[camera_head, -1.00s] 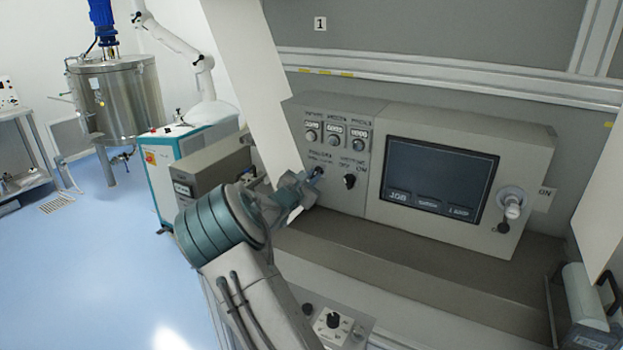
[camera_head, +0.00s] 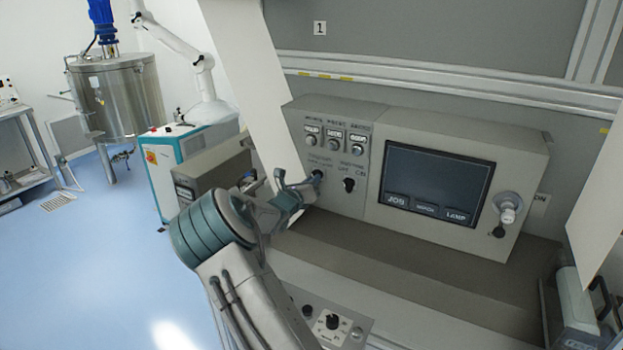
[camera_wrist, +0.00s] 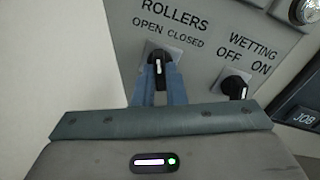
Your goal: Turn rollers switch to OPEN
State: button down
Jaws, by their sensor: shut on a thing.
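The rollers switch (camera_wrist: 158,54) is a black knob with a white line on a light square plate. It sits under the "ROLLERS" label, with "OPEN" at upper left and "CLOSED" at upper right. Its white line looks roughly upright in the wrist view. My gripper (camera_wrist: 158,75) is shut on the knob, one blue-grey finger on each side. In the head view my gripper (camera_head: 308,181) reaches the lower left of the control panel (camera_head: 338,194), and its fingers hide much of the switch.
The black wetting switch (camera_wrist: 236,86) is close on the right, marked "OFF" and "ON"; it also shows in the head view (camera_head: 349,185). A screen (camera_head: 438,180) and a light-coloured knob (camera_head: 509,201) are farther right. A white slanted panel (camera_head: 245,85) stands close left of the control panel.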

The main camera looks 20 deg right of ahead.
jog(key=shift+n, duration=0.6)
jog(key=shift+p, duration=0.3)
jog(key=c, duration=1.5)
grip_release()
jog(key=b+v, duration=0.3)
jog(key=v, duration=1.1)
jog(key=shift+d, duration=0.15)
